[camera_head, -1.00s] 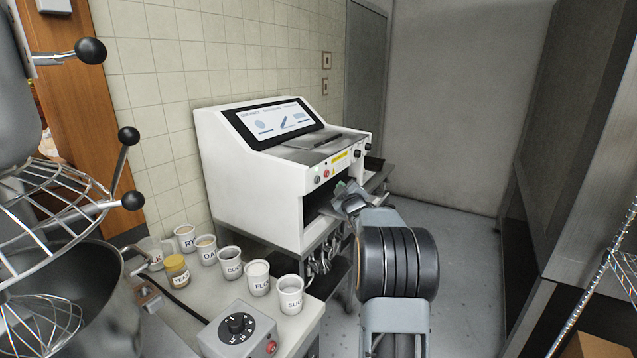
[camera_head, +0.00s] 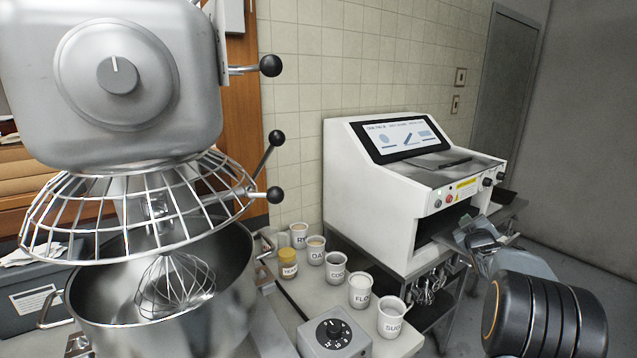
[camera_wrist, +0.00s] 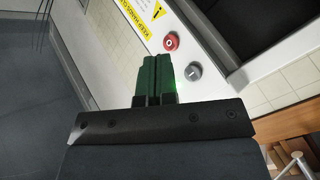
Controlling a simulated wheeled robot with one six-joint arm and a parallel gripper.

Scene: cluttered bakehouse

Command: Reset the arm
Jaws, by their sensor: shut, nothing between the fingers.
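My gripper (camera_wrist: 157,78) shows in the wrist view with its two green fingers side by side, closed together and empty. Beyond the fingers is the white front panel of a machine, with a red button (camera_wrist: 171,42) and a grey knob (camera_wrist: 193,72) close to the fingertips in the picture. I cannot tell whether the fingers touch the panel. In the head view my arm reaches from the lower right toward the front of the white machine (camera_head: 365,190). My wrist hides part of the machine's lower opening, and the fingertips are hard to make out there.
A large mixer with a steel bowl (camera_head: 100,310) and a wire guard (camera_head: 75,225) stands at the left. Several labelled cups, including a sugar cup (camera_head: 391,318), and a dial box (camera_head: 334,335) sit on the counter. Whisks (camera_head: 428,290) hang below the machine. Grey floor lies at the right.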

